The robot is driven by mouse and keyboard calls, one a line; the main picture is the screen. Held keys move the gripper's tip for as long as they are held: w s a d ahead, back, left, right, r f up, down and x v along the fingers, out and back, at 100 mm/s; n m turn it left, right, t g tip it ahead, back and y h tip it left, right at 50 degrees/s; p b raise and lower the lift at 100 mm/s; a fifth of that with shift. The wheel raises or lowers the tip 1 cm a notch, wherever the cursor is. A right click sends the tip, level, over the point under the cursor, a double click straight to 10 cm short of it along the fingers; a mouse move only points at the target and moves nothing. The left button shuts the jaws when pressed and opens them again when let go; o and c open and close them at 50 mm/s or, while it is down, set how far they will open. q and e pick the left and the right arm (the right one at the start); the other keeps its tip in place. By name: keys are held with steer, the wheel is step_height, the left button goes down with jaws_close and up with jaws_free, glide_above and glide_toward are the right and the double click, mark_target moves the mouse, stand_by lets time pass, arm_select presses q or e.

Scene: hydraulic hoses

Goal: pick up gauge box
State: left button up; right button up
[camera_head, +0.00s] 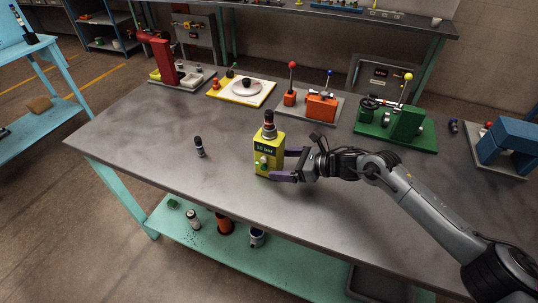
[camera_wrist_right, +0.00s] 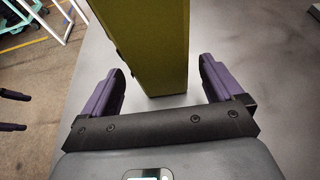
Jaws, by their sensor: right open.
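The gauge box (camera_head: 268,158) is a yellow-green upright box with a dark label and a black-and-red fitting on top. It stands on the grey bench near the middle. My right gripper (camera_head: 286,165) is open, low at the box's right side. In the right wrist view the box (camera_wrist_right: 150,45) rises ahead, in line with the gap between the purple fingers (camera_wrist_right: 163,82). No firm grip shows, and I cannot tell how far the fingers reach around it. Two purple fingertips (camera_wrist_right: 14,111), apart, at the left edge of that view look like my left gripper.
A small dark cylinder (camera_head: 199,147) stands left of the box. Along the back are a red press (camera_head: 163,62), a yellow-and-white plate (camera_head: 240,92), an orange lever unit (camera_head: 320,106) and a green unit (camera_head: 400,122). A blue block (camera_head: 505,145) is at right. The bench's left front is clear.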

mark_target(282, 153)
steer(key=shift+w, duration=0.1)
steer(key=shift+c, duration=0.2)
steer(key=shift+r, duration=0.1)
steer(key=c, duration=1.5)
steer(key=shift+o, duration=0.2)
steer(key=shift+r, duration=0.15)
steer(key=shift+r+p, duration=0.4)
steer(key=shift+r, duration=1.3)
steer(key=shift+d+r, duration=0.2)
steer(key=shift+r, duration=0.1)
steer(key=s+d+r+p, duration=0.2)
steer(key=s+d+r, duration=0.4)
steer(key=d, duration=0.3)
steer(key=shift+s+d+r, duration=0.15)
steer(key=shift+s+r, duration=0.15)
steer(key=shift+s, duration=0.05)
steer(key=w+a+f, duration=0.2)
steer(key=a, duration=0.1)
steer(key=w+a+f, duration=0.2)
steer(key=a+f, duration=0.1)
steer(key=w+a+f, duration=0.2)
steer(key=a+f, duration=0.1)
steer(key=shift+w+a+f, duration=0.15)
steer(key=shift+w+a, duration=0.25)
steer(key=shift+f, duration=1.15)
